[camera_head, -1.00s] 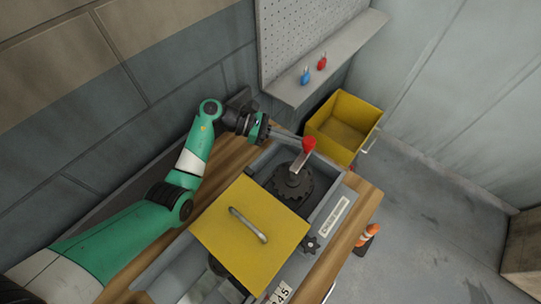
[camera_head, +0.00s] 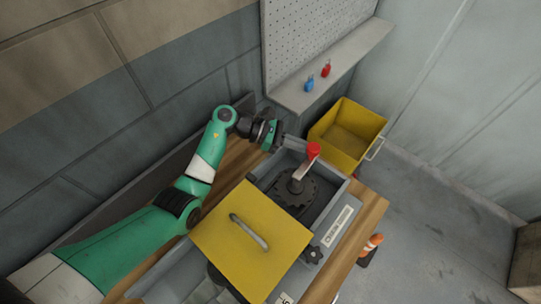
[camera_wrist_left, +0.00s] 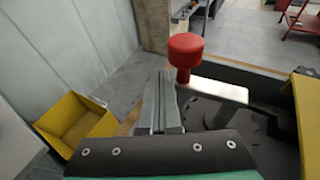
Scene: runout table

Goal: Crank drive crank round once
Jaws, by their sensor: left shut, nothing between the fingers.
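The drive crank has a red knob (camera_head: 313,149) on a pale flat arm (camera_head: 303,168), set on a dark toothed wheel (camera_head: 295,190) in a grey housing. In the left wrist view the red knob (camera_wrist_left: 186,50) stands upright just right of my fingertips, with the crank arm (camera_wrist_left: 218,89) running right from under it. My left gripper (camera_head: 286,138) is at the housing's far left side, beside the knob. In the left wrist view its two fingers (camera_wrist_left: 160,76) are together with nothing between them. I see no clear contact with the knob.
A yellow cover (camera_head: 250,240) with a metal handle lies over the housing's near part. A small dark star knob (camera_head: 312,254) is by the label plate. A yellow bin (camera_head: 346,135) stands behind, and a shelf (camera_head: 330,65) holds a blue and a red item.

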